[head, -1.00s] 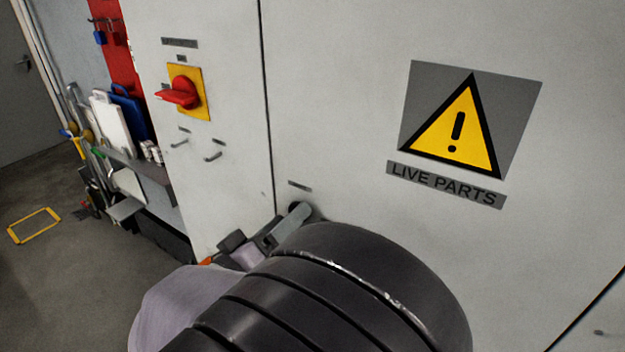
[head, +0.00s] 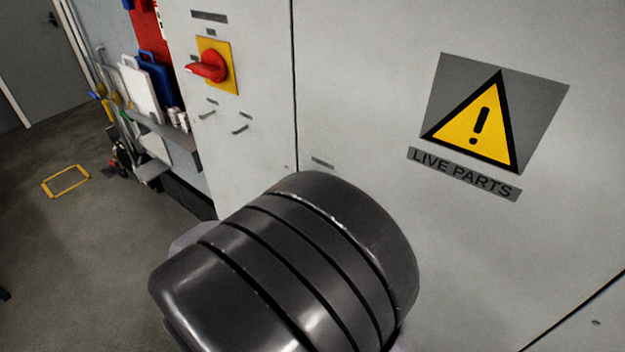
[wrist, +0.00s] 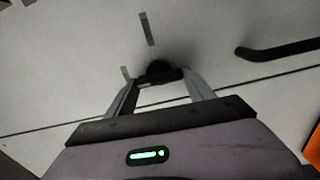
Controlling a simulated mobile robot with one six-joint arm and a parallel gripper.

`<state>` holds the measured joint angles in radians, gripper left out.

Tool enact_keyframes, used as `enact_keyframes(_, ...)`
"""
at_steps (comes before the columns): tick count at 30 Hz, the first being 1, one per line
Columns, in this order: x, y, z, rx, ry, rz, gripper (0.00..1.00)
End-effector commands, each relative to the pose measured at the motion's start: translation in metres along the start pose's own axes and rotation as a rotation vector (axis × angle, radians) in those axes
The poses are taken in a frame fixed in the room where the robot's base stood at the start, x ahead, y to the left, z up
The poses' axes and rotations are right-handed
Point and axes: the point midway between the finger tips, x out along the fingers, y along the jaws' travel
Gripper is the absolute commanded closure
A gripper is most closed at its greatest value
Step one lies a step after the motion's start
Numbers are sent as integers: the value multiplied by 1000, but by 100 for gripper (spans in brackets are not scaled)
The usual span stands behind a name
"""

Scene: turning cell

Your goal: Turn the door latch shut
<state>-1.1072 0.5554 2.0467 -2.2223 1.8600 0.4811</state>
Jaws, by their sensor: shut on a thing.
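The door latch (wrist: 157,67) is a small dark handle on a round boss on the pale cabinet door, seen in the wrist view. My gripper (wrist: 160,80) has its two grey fingers on either side of the latch's dark bar and is shut on it. In the head view my dark arm hides the latch and the gripper. A long dark seam crosses the cabinet face close to the latch in the wrist view.
The cabinet door (head: 370,70) bears a yellow warning sign (head: 480,115). A red rotary switch (head: 213,66) is on the panel to its left. A dark bar handle (wrist: 280,49) sits right of the latch in the wrist view. Open floor (head: 100,240) lies at left.

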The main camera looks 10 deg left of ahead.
Motion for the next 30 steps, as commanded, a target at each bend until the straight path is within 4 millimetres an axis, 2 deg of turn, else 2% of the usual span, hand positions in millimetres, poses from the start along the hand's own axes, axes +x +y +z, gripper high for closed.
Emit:
enact_keyframes(20,0,-1,0,-57,0,0,79)
enact_keyframes(21,0,-1,0,-57,0,0,34)
enact_keyframes(24,0,-1,0,-56,0,0,16)
enact_keyframes(30,0,0,0,-55,0,0,16)
